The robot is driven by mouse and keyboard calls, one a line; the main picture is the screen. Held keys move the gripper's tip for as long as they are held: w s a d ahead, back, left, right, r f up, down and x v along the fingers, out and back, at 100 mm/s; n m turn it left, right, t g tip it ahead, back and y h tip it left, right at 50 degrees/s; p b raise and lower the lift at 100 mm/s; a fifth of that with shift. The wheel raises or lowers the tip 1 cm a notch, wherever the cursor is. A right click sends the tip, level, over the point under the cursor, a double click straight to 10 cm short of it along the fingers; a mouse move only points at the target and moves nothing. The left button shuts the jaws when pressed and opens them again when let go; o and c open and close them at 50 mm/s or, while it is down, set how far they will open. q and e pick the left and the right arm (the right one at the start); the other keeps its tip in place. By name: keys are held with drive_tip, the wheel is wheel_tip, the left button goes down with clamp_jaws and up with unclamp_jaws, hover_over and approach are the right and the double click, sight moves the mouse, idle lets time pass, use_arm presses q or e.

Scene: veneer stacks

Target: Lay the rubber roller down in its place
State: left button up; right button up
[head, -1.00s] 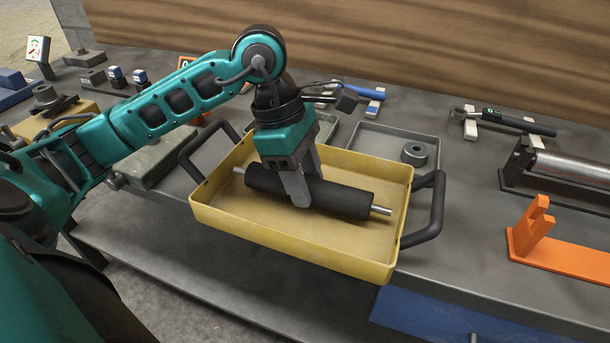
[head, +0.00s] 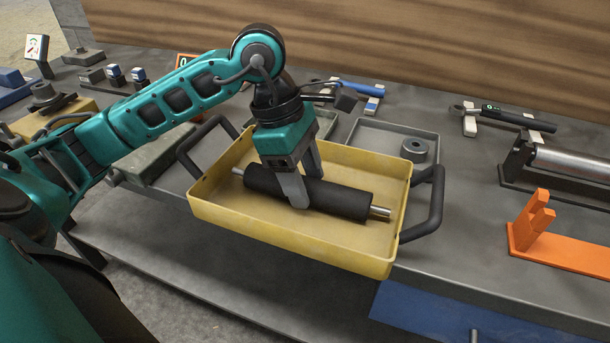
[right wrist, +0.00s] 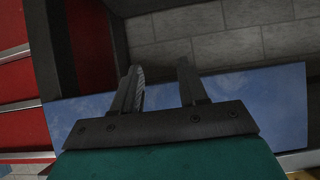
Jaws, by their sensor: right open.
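The rubber roller (head: 340,197), a black cylinder with bare metal shaft ends, is low inside the yellow tray (head: 270,240) in the head view. It lies slanted along the tray, its right end nearer to me. My left gripper (head: 308,190) comes down from above, shut on the roller near its middle, one finger on each side. I cannot tell whether the roller touches the tray floor. My right gripper (right wrist: 158,66) shows only in the right wrist view; it is open and empty.
The yellow tray has black handles and overhangs the bench's front edge. Behind it is a grey tray (head: 372,138) with a dark ring (head: 414,150). To the right are an orange bracket (head: 570,257), a metal roller in a dark stand (head: 515,175) and a torque wrench (head: 510,120).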

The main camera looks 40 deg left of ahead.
use_arm(q)
drive_tip(key=o, duration=0.3)
drive_tip(key=shift+f, duration=0.1)
